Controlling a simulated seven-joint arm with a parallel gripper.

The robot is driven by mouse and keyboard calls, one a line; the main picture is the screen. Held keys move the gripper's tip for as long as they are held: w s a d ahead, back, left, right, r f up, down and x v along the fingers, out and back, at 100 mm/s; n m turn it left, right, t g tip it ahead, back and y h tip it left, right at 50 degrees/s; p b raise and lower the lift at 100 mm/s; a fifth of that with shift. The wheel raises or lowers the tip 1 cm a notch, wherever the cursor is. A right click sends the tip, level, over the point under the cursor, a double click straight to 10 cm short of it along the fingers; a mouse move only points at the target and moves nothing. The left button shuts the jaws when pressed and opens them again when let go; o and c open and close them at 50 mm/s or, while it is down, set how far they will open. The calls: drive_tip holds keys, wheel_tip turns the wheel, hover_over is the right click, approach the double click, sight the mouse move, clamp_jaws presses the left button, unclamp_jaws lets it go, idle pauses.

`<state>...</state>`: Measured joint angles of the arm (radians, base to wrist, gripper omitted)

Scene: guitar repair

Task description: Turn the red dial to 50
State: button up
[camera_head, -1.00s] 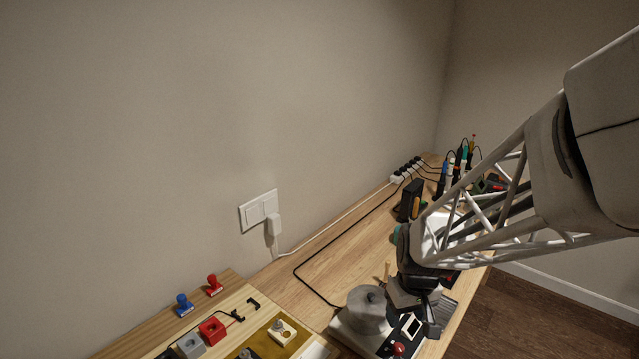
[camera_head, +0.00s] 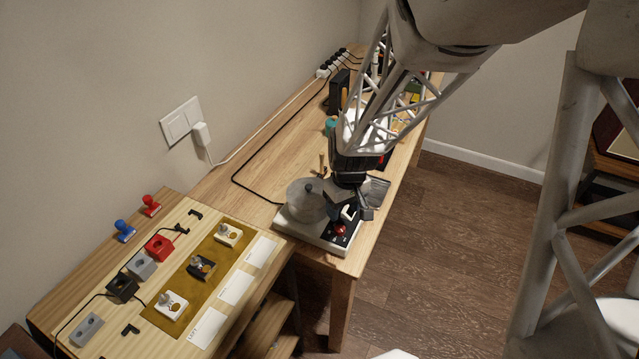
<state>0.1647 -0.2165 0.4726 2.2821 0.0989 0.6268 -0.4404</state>
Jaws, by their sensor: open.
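The red dial (camera_head: 340,230) sits on the black panel at the front right of a white device (camera_head: 300,235). The device has a grey round pot-like part (camera_head: 308,200) on its left side and stands near the front end of the wooden bench. My gripper (camera_head: 354,212) is open just above the panel, close behind the red dial. It appears apart from the dial, though the gap is small. A small white part shows beside the fingers. The dial's marks are too small to read.
A black cable (camera_head: 235,180) runs along the bench to a power strip (camera_head: 335,62) at the back. A teal object (camera_head: 330,126) stands behind the device.

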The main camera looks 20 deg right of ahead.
sight(340, 228)
drive_tip(key=shift+a+f, duration=0.15)
drive_tip(key=shift+f, duration=1.65)
drive_tip(key=shift+a+f, duration=0.1)
drive_tip(key=shift+f, duration=1.65)
drive_tip(key=shift+s, duration=0.1)
drive_tip(key=c, duration=0.9)
